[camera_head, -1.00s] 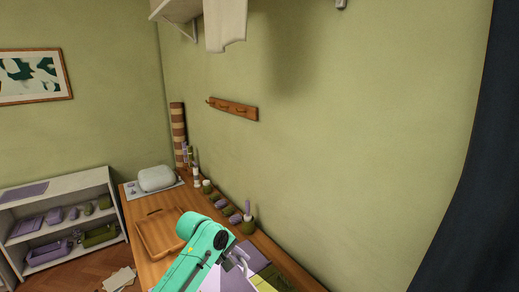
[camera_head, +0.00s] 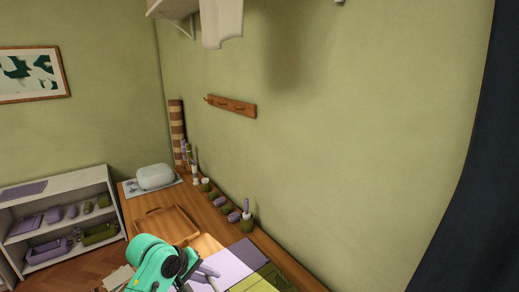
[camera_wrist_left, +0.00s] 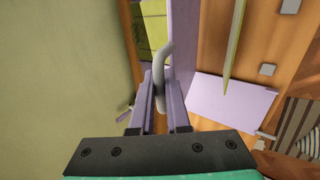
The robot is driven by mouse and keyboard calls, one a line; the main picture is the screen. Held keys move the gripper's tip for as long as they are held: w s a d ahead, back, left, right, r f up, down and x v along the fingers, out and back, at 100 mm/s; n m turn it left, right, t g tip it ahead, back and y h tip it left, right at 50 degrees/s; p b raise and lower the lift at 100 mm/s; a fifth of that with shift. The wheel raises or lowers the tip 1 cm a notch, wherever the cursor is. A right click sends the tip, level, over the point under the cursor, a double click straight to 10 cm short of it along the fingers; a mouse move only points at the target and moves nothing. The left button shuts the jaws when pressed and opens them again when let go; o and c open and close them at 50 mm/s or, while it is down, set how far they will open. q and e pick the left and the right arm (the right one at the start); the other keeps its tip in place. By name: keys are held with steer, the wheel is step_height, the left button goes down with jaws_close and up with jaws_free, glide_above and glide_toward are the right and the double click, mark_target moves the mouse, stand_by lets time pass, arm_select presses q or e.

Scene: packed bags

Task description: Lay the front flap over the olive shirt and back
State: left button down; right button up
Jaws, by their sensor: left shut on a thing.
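My left gripper (camera_wrist_left: 160,95) is shut on a grey curved handle (camera_wrist_left: 163,70), one finger on each side of it. In the head view my left gripper (camera_head: 208,272) is at the bottom, partly hidden by my green wrist. The handle appears to belong to the front flap, a lavender panel (camera_wrist_left: 183,40) seen nearly edge-on beside it; the join is unclear. Olive folded cloth (camera_wrist_left: 154,28), likely the olive shirt, lies past the fingers. In the head view lavender (camera_head: 233,265) and olive (camera_head: 262,285) pieces lie at the bottom, cut off. My right gripper is out of view.
A wooden tray (camera_head: 150,222) lies on the wooden table (camera_head: 143,193). Small jars and purple items (camera_head: 224,206) line the wall edge. A flat lavender panel (camera_wrist_left: 232,106) and a striped item (camera_wrist_left: 300,125) show in the wrist view.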

arm_select(q)
steer(key=s+a+f, duration=0.7)
steer(key=a, duration=0.1)
steer(key=shift+s+a, duration=0.2)
steer(key=shift+a, duration=0.2)
stand_by(0.4)
steer(key=shift+f, duration=0.1)
